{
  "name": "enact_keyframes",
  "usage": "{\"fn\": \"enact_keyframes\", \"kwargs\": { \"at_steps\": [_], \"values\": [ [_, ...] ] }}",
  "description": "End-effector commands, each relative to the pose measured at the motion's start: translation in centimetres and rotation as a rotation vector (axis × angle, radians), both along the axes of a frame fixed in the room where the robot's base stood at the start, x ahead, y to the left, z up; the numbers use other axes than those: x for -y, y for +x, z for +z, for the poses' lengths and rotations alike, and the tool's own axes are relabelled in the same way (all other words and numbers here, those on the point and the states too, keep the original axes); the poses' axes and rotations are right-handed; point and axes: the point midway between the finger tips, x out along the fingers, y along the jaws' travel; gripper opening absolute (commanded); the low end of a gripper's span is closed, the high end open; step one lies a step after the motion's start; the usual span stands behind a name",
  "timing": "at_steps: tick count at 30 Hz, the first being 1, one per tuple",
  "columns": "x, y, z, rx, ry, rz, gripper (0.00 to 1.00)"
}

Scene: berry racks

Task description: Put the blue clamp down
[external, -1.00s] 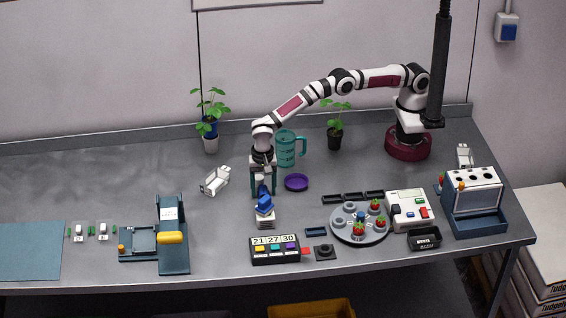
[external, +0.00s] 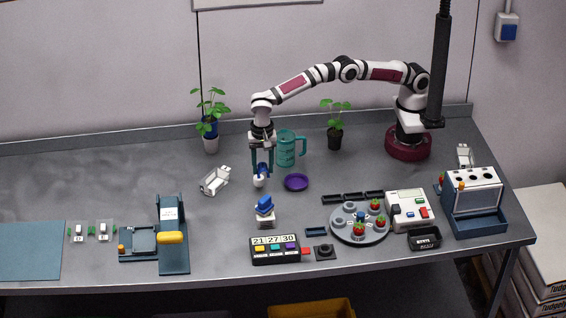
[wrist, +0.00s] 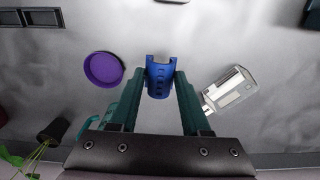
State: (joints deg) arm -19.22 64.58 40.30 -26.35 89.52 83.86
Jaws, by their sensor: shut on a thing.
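My gripper (external: 261,175) is shut on a blue clamp, which shows between the two teal fingers in the wrist view (wrist: 159,78). The clamp is a curved blue piece with dark slots. In the external view it is small and partly hidden by the fingers, with a pale end at the bottom. My gripper is above the middle of the table, left of the purple dish (external: 296,182). I cannot tell exactly how high the clamp is. Another blue piece (external: 264,205) rests on a white stack (external: 266,221) nearer the front edge.
A teal mug (external: 285,149) stands close behind and right of my gripper. A white holder (external: 215,181) lies to the left. A timer box (external: 275,255) and a round berry plate (external: 360,236) stand in front. Bare table lies between the holder and the white stack.

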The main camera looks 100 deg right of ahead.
Motion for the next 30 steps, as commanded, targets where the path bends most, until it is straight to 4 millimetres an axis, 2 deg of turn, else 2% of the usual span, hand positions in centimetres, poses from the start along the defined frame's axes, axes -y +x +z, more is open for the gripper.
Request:
{"fn": "enact_keyframes", "kwargs": {
  "at_steps": [7, 14, 23, 26, 30],
  "values": [
    [0.0, 0.1, 2.2, 0.003, 0.001, 0.0, 0.0],
    [0.2, 0.1, 6.5, 0.003, 0.0, -0.002, 0.0],
    [7.4, 0.1, 6.6, -0.004, -0.008, 0.008, 0.0],
    [10.9, -0.4, 6.7, -0.005, -0.009, 0.012, 0.0],
    [16.5, -2.2, 6.8, -0.005, -0.009, 0.016, 0.0]
  ]
}}
